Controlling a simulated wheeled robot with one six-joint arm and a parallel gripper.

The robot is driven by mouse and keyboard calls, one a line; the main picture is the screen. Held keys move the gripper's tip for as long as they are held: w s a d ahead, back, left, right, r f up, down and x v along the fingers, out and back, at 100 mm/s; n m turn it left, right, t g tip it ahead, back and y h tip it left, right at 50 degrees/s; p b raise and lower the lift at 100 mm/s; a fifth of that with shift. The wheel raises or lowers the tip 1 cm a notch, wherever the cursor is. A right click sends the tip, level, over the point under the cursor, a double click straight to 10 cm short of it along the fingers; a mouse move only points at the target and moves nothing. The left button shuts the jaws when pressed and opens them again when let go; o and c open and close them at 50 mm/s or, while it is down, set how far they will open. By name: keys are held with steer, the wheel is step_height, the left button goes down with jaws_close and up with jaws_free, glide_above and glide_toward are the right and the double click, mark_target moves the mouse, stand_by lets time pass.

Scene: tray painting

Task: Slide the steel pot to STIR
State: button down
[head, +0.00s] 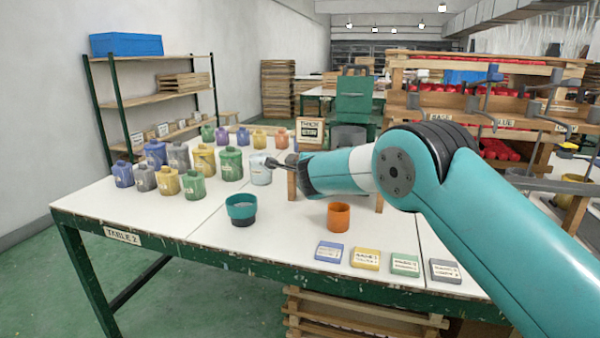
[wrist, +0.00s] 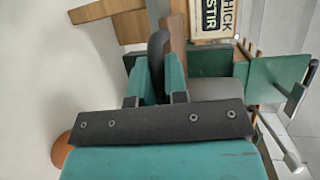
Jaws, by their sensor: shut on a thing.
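My gripper (head: 284,164) is over the table, at the left end of my arm, just right of a pale jar (head: 261,170). The wrist view shows my gripper (wrist: 158,85) shut on a dark grey, bar-like thing (wrist: 156,50); I cannot tell whether it belongs to the pot.
Several coloured jars (head: 195,158) crowd the left of the white table (head: 170,212). A teal cup (head: 241,210), an orange cup (head: 338,217) and several small labelled cards (head: 365,259) stand nearer its front edge. A wooden post (head: 292,185) is beside my gripper. The table's front left is clear.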

steer(key=shift+a+r, duration=0.15)
steer(key=shift+a, duration=0.25)
steer(key=c, duration=1.2)
jaws_free()
steer(key=shift+w+a, duration=0.15)
steer(key=shift+a, duration=0.1)
steer(key=shift+o, duration=0.2)
steer(key=shift+d, duration=0.3)
steer(key=b+v, duration=0.2)
steer(key=v, duration=1.5)
